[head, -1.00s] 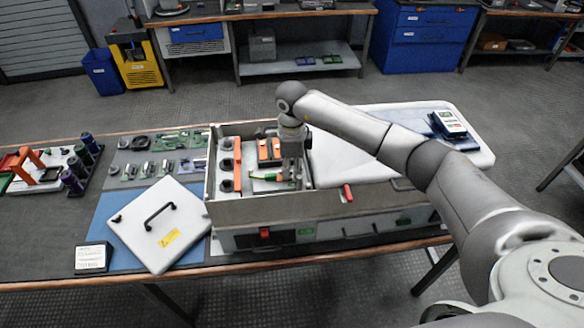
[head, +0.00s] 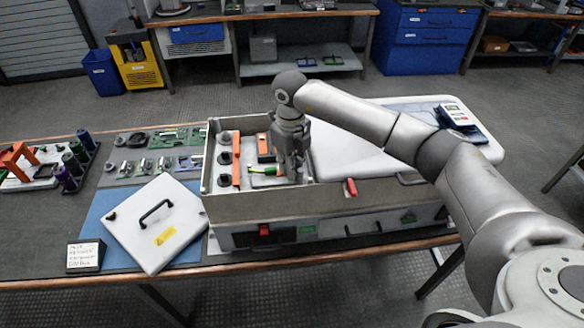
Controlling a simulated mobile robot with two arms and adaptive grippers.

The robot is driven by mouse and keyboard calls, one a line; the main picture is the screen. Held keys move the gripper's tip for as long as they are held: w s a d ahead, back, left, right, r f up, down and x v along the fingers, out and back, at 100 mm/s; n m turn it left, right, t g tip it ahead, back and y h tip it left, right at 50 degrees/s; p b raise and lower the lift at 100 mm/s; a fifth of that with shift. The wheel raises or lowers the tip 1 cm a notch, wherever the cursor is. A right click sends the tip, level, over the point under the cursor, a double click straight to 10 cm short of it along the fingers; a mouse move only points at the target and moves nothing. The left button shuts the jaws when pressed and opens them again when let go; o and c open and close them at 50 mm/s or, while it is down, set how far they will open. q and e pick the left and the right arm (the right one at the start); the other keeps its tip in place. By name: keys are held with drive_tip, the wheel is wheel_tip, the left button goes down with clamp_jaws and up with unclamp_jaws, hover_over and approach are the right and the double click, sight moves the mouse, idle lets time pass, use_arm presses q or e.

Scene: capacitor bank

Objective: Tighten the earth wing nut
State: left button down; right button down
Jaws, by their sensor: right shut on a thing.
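My right gripper (head: 293,178) points down inside the open cabinet (head: 300,206), near the right end of its open bay. Its jaws are closed at the end of a short green and yellow earth lead (head: 266,170). The wing nut itself is hidden between and behind the fingers, so how it sits on its stud cannot be seen. My left gripper is not in view.
An orange strip with several dark round parts (head: 224,158) stands left in the bay. The removed cover (head: 155,222) lies left of the cabinet on a blue mat. A red-handled item (head: 351,187) is on the front rim. A white lid (head: 350,150) covers the right side.

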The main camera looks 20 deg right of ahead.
drive_tip(key=m+b, duration=0.1)
drive_tip(key=m, duration=0.3)
drive_tip(key=shift+w+a+r+m+b, duration=0.1)
drive_tip(key=shift+a+m+b, duration=0.2)
drive_tip(key=shift+a+b, duration=0.1)
drive_tip(key=m+b, duration=0.1)
drive_tip(key=m, duration=0.1)
drive_tip(key=shift+a+m, duration=0.1)
drive_tip(key=shift+m, duration=0.2)
drive_tip(key=shift+w+a+r+m, duration=0.1)
drive_tip(key=shift+r+m, duration=0.05)
drive_tip(key=shift+m, duration=0.45)
drive_tip(key=c, duration=1.7)
unclamp_jaws()
drive_tip(key=shift+o, duration=0.2)
drive_tip(key=shift+s+n, duration=0.2)
drive_tip(key=shift+n, duration=0.1)
